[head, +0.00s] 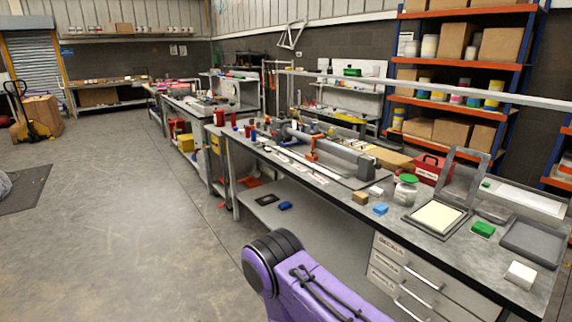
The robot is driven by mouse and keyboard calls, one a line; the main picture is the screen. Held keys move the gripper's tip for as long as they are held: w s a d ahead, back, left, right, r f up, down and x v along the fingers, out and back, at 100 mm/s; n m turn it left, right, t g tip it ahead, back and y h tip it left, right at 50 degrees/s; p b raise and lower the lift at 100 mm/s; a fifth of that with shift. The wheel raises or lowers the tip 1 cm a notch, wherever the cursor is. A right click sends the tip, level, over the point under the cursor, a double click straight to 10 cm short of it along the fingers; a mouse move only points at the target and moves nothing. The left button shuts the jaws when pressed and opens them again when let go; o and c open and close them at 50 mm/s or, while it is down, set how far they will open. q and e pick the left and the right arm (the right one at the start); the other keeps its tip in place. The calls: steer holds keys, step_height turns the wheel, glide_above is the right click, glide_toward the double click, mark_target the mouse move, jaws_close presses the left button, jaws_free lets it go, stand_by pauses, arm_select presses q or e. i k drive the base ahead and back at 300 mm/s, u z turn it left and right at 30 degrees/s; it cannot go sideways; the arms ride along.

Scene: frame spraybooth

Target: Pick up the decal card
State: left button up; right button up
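I cannot pick out the decal card for sure. A cream flat sheet (437,215) lies in a dark hinged frame on the right part of the long grey workbench (340,205). Small white strips with reddish marks (301,167) lie near the bench's front edge, left of there. A grey drawer unit under the bench has a top drawer (400,262) labelled DECALS, and it looks shut. A purple arm link of mine crosses the bottom middle, in front of the bench. Neither of my grippers is in view.
The bench also holds a lidded jar (405,190), a blue block (380,209), a green block (482,229), a white block (520,274), a grey tray (534,243) and a red case (432,169). Orange shelving (460,66) stands behind. Open floor (130,220) lies left.

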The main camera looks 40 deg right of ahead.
mark_target(291, 163)
steer(key=z, duration=0.1)
steer(key=i, duration=1.65)
steer(key=z, duration=0.8)
steer(key=i, duration=0.9)
steer(key=z, duration=0.85)
